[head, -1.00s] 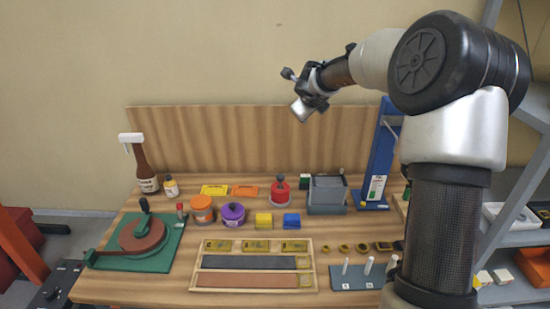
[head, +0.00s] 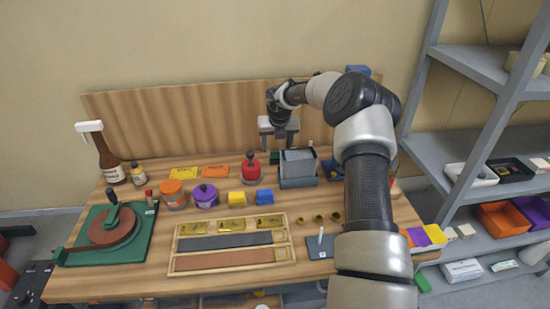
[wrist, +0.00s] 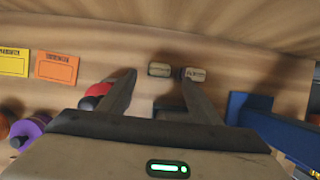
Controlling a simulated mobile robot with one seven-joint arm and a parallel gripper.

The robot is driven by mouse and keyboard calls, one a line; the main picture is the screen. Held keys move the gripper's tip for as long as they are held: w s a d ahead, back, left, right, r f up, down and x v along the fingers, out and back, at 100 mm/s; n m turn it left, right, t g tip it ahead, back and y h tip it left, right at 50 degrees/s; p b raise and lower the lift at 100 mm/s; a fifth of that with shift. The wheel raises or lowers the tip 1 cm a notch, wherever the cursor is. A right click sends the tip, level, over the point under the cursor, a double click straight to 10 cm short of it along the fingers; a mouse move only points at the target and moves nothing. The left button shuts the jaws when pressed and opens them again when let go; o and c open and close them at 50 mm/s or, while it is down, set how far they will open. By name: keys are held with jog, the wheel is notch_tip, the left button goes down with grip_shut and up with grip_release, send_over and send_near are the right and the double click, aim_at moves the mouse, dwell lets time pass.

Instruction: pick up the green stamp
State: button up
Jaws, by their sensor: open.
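A small green block (head: 275,158), which looks like the green stamp, stands at the back of the table between the red pot and the grey box. My gripper (head: 278,143) points down above the back of the table, over that block. In the wrist view my gripper (wrist: 158,82) is open, with nothing between its fingers. Two small blocks with pale labelled tops, a left one (wrist: 160,69) and a right one (wrist: 194,74), lie near the fingertips there. The right one is close to the right finger. I cannot tell from their tops which is the green stamp.
The red pot (head: 250,167) is just left and the grey box (head: 297,168) just right of the green block. A wooden backboard (head: 180,125) rises behind. Yellow (head: 184,174) and orange (head: 215,172) cards lie to the left. A blue object (wrist: 250,105) is right of my gripper.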

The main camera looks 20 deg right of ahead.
aim_at(275, 150)
jog(key=x, duration=0.6)
jog(key=shift+w+f, duration=0.15)
jog(key=shift+w, duration=0.2)
jog(key=shift+s+r, duration=0.2)
jog(key=shift+r, duration=0.15)
jog(key=shift+w, duration=0.15)
jog(key=c, duration=1.1)
jog(key=shift+c, duration=0.2)
jog(key=shift+r, duration=0.1)
notch_tip(275, 150, up, 28)
jog(key=p, duration=0.2)
jog(key=shift+p, duration=0.35)
